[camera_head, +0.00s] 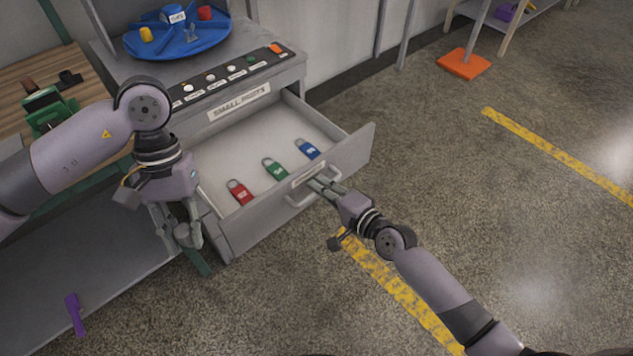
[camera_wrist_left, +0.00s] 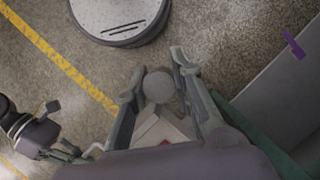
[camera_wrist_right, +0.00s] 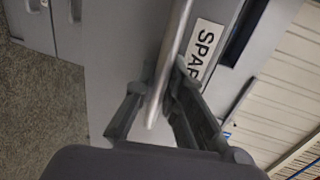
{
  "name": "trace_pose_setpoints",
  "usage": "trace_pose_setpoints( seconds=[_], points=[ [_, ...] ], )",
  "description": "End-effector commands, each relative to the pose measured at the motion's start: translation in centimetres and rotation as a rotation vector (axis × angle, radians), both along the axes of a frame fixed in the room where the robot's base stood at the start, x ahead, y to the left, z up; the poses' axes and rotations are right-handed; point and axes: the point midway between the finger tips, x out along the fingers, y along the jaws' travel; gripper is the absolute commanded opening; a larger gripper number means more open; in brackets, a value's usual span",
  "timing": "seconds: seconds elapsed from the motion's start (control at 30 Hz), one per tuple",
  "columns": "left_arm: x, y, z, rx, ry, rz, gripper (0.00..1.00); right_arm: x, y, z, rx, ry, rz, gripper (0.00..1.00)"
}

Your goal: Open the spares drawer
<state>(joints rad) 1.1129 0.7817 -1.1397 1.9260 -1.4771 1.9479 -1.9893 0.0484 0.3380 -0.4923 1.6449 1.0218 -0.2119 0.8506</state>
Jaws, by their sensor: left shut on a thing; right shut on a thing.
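The spares drawer (camera_head: 352,152) is pulled out of the grey cabinet, its inside exposed. A red (camera_head: 240,192), a green (camera_head: 275,169) and a blue (camera_head: 308,149) padlock-like piece lie in it. My right gripper (camera_head: 322,187) is shut on the bar handle (camera_head: 298,202) at the drawer front. In the right wrist view the handle (camera_wrist_right: 172,60) runs between the fingers (camera_wrist_right: 160,92), beside a label (camera_wrist_right: 203,50) starting "SPA". My left gripper (camera_head: 180,238) hangs left of the drawer, shut on a grey round-ended thing (camera_wrist_left: 158,87).
A blue round tray (camera_head: 180,42) with small coloured pieces stands on the cabinet top. A row of buttons (camera_head: 210,78) lies above the "SMALL PARTS" label (camera_head: 238,103). A wooden bench (camera_head: 45,65) is at left. A purple thing (camera_head: 75,313) lies below.

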Motion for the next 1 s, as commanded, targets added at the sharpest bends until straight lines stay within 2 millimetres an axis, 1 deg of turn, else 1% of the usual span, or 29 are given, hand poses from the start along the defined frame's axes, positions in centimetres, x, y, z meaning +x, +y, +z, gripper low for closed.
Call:
trace_pose_setpoints(
  seconds=[0.1, 0.47, 0.5, 0.8, 1.0],
  points=[
    [0.01, 0.0, 0.04, 0.0, 0.0, 0.0, 0.0, -0.42, -0.25, -0.18, -0.002, 0.003, 0.001, 0.0],
    [-0.01, 0.0, 0.04, 0.0, 0.0, 0.0, 0.0, -0.48, -0.3, -0.17, -0.002, 0.003, 0.001, 0.0],
    [-0.01, 0.0, 0.04, 0.0, 0.0, 0.0, 0.0, -0.48, -0.3, -0.17, -0.002, 0.003, 0.001, 0.11],
    [0.0, 0.0, 0.04, 0.0, 0.0, 0.0, 0.0, -0.43, -0.29, -0.1, -0.001, 0.002, 0.0, 0.31],
    [0.0, 0.0, 0.04, 0.0, 0.0, 0.0, 0.0, -0.41, -0.29, -0.05, -0.001, 0.001, 0.0, 0.31]
  ],
)
